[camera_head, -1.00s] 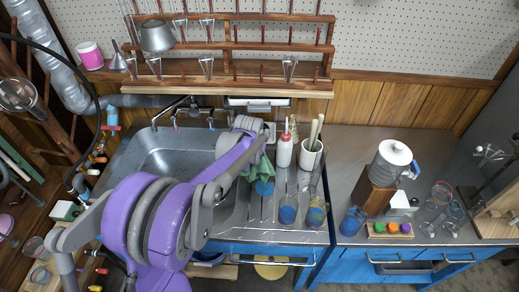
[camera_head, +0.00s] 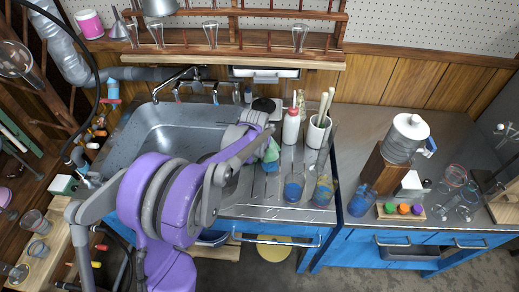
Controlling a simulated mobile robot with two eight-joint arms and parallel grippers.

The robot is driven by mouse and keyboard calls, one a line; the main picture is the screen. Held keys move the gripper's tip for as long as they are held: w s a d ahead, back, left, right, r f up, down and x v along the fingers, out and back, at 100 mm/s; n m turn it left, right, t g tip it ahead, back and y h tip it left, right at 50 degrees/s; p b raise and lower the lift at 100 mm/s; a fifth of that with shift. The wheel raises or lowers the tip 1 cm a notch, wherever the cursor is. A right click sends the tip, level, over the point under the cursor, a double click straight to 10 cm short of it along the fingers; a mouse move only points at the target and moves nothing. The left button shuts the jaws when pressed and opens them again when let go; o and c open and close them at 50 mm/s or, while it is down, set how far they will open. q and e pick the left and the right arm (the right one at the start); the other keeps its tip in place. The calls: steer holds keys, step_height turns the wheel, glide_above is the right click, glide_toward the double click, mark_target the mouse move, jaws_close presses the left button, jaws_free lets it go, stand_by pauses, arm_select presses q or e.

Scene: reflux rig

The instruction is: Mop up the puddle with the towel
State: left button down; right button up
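A green towel (camera_head: 270,152) shows crumpled on the ribbed drainboard right of the sink, partly hidden by my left arm. My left gripper (camera_head: 250,135) is over or right beside the towel. The purple and grey links cover its fingers, so I cannot see whether they are closed on the cloth. A small blue patch (camera_head: 270,167) shows just below the towel; I cannot tell whether it is the puddle or something else. No other puddle is plain to see. My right gripper is not in view.
Two beakers with blue contents (camera_head: 293,188) (camera_head: 323,191) stand close on the right of the drainboard. Behind are a white bottle (camera_head: 291,127) and a white utensil pot (camera_head: 318,131). The faucet (camera_head: 183,80) overhangs the sink (camera_head: 170,135). The counter (camera_head: 355,140) beyond the pot is bare.

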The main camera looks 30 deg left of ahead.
arm_select(q)
jaws_free()
steer(key=shift+f, duration=0.1)
stand_by(0.3)
steer(key=shift+f+b, duration=0.8)
steer(key=shift+f, duration=0.2)
jaws_close()
stand_by(0.4)
